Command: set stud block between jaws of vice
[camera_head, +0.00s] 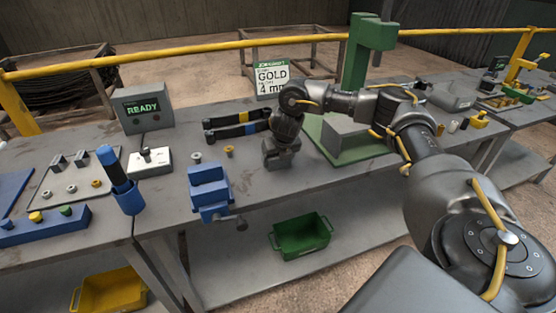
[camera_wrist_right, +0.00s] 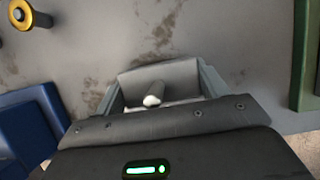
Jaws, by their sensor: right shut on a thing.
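My right gripper (camera_head: 282,150) is over the middle of the grey table, to the right of the blue vice (camera_head: 208,190). It also shows in the right wrist view (camera_wrist_right: 161,90), shut on the stud block (camera_wrist_right: 135,78), a grey block with a pale-tipped round stud. The block sits between the two fingers, its lower part hidden by the gripper body. In the head view I cannot clearly tell the block from the gripper. The vice is apart from the gripper; part of its blue body shows at the left of the wrist view (camera_wrist_right: 38,122). My left gripper is not in view.
A green press (camera_head: 362,55) stands on the right. Black bars (camera_head: 235,130) with blue and yellow bands lie behind. A yellow-topped ring (camera_head: 229,151) stands between vice and bars. A READY box (camera_head: 144,108) is at back left; a green crate (camera_head: 301,237) is below.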

